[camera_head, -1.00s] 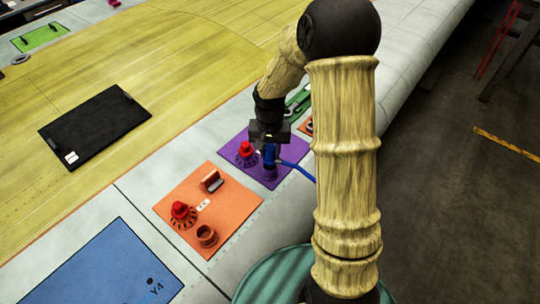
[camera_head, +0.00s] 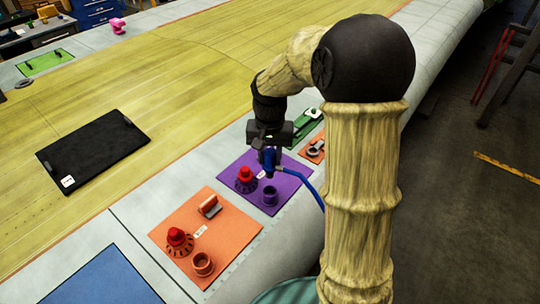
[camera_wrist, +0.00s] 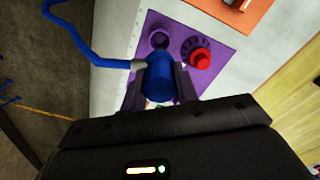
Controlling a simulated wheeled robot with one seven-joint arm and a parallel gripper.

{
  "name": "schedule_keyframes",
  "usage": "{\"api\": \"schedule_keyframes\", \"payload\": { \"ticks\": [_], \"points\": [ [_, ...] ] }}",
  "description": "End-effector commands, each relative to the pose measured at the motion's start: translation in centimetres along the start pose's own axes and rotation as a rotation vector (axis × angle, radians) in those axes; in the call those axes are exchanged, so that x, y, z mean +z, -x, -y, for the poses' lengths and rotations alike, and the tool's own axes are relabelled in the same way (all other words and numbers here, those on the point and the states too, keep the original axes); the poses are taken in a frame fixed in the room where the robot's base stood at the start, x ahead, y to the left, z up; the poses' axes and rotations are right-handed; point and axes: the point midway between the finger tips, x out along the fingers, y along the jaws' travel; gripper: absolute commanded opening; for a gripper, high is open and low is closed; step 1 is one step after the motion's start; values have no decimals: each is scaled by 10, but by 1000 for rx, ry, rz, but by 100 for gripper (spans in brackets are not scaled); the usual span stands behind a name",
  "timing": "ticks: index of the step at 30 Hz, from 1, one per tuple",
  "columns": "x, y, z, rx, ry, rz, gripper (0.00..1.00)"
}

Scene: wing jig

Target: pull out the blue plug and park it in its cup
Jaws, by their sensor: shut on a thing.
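My gripper (camera_head: 268,152) is shut on the blue plug (camera_head: 269,163) over the back part of the purple panel (camera_head: 292,184). In the wrist view the plug (camera_wrist: 159,78) sits between both fingers, with its blue cable leading off to the left. The purple cup (camera_head: 270,196) stands on the panel in front of the plug, apart from it; it also shows in the wrist view (camera_wrist: 158,38) and looks empty. The plug and gripper hide the panel behind them, so I cannot tell whether the plug touches anything there.
A red knob (camera_head: 246,175) stands left of the cup. An orange panel (camera_head: 224,237) with another red knob (camera_head: 178,240), cup (camera_head: 202,264) and block (camera_head: 209,206) lies nearer. A green item (camera_head: 300,126) lies behind. A black tablet-like slab (camera_head: 92,147) lies left.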

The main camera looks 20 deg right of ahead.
Motion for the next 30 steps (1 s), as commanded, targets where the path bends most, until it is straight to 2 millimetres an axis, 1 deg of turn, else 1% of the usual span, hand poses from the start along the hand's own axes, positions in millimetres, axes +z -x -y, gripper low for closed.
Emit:
{"api": "schedule_keyframes", "payload": {
  "ticks": [5, 24, 30],
  "points": [
    [0, 2, 0, 0, 0, -1, 8],
    [0, 28, 0, 0, 1, -1, 8],
    [0, 30, 0, 0, 1, -1, 8]
  ]
}}
